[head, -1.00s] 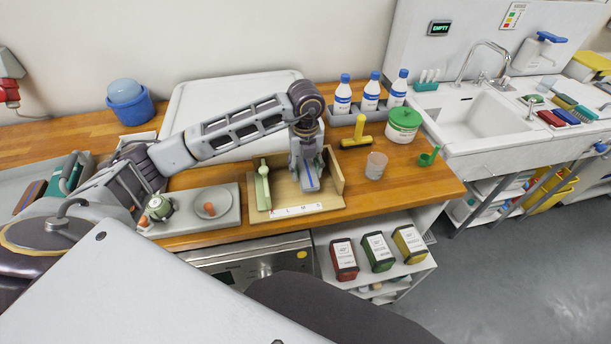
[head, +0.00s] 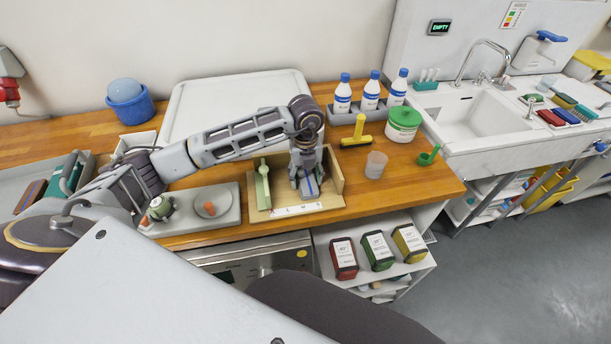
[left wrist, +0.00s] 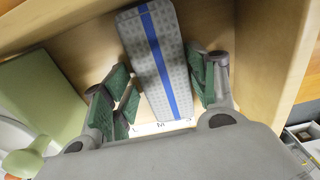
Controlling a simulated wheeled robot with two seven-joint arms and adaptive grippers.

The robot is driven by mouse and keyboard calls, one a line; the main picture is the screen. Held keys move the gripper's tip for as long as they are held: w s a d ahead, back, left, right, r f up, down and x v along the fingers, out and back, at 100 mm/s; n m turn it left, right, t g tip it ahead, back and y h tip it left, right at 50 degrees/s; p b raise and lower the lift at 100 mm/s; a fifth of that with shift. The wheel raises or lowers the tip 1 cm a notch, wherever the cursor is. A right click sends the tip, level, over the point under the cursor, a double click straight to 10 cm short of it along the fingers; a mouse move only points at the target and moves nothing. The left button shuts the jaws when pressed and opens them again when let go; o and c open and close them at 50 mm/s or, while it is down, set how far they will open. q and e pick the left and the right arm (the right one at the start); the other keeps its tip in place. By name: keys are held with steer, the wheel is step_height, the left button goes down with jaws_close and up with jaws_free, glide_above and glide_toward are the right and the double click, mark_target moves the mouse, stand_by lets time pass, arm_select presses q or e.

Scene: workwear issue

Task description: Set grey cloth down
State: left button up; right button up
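The grey cloth (head: 309,187), folded flat with a blue stripe, lies in the wooden tray (head: 334,205), right of a pale green piece (head: 262,187). In the left wrist view the cloth (left wrist: 176,62) rests on the tray floor (left wrist: 85,48). My left gripper (head: 307,190) is low over it. Its green-padded fingers (left wrist: 166,95) are spread either side of the cloth, with narrow gaps seen between pads and cloth. The cloth's near end is close to the letter strip on the tray front. My right gripper does not show.
A grey tray (head: 225,212) stands to the left, a large white tray (head: 185,105) behind. Bare worktop (head: 425,190) is at right.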

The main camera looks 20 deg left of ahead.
mark_target(305, 177)
arm_select(q)
steer(key=shift+o, duration=0.9)
steer(key=shift+r, duration=0.15)
step_height(305, 177, up, 12)
steer(key=b, duration=0.1)
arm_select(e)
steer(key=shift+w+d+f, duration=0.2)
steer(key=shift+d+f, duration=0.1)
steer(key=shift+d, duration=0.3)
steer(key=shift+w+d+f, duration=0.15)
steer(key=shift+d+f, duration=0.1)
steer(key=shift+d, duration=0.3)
